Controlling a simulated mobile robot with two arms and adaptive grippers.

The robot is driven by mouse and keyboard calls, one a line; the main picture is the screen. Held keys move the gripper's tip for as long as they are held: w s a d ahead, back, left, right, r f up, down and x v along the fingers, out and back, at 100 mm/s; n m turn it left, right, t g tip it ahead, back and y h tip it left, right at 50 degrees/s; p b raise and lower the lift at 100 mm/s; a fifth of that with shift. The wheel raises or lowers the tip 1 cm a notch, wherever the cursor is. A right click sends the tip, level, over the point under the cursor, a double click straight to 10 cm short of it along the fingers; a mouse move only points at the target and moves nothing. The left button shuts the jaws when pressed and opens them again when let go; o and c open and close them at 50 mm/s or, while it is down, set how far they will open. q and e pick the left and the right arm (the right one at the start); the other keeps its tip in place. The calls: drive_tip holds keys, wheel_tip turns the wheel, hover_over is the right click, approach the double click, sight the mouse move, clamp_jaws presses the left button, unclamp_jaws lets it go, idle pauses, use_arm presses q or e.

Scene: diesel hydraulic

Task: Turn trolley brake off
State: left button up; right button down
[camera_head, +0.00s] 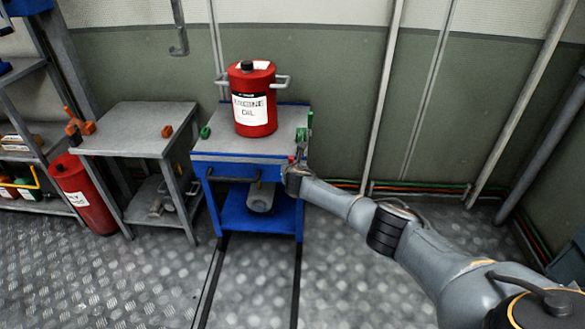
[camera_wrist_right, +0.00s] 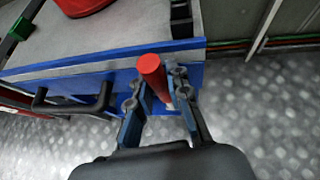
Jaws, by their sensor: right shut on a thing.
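The blue trolley (camera_head: 222,192) with a grey top stands on the floor in the middle of the head view. A red cylindrical handle (camera_wrist_right: 152,72), which looks like the brake lever, is at its right front corner in the right wrist view. My right gripper (camera_wrist_right: 158,95) is shut on this red handle, with a finger on each side of it. In the head view my right gripper (camera_head: 295,168) is at the trolley's front right edge, and only a small bit of red shows there. The handle's lower end is partly hidden by the fingers. My left gripper is not in view.
A red oil canister (camera_head: 254,112) stands on the trolley top. A grey table (camera_head: 140,125) with orange parts stands to the left, beside a red cylinder (camera_head: 84,195). Dark floor rails run forward from the trolley. Floor to its right is clear up to the wall pipes.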

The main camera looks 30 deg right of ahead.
drive_tip(key=shift+r, duration=0.1)
drive_tip(key=c, duration=1.3)
unclamp_jaws()
drive_tip(key=shift+a, duration=0.1)
drive_tip(key=shift+o, duration=0.2)
drive_tip(key=v, duration=1.2)
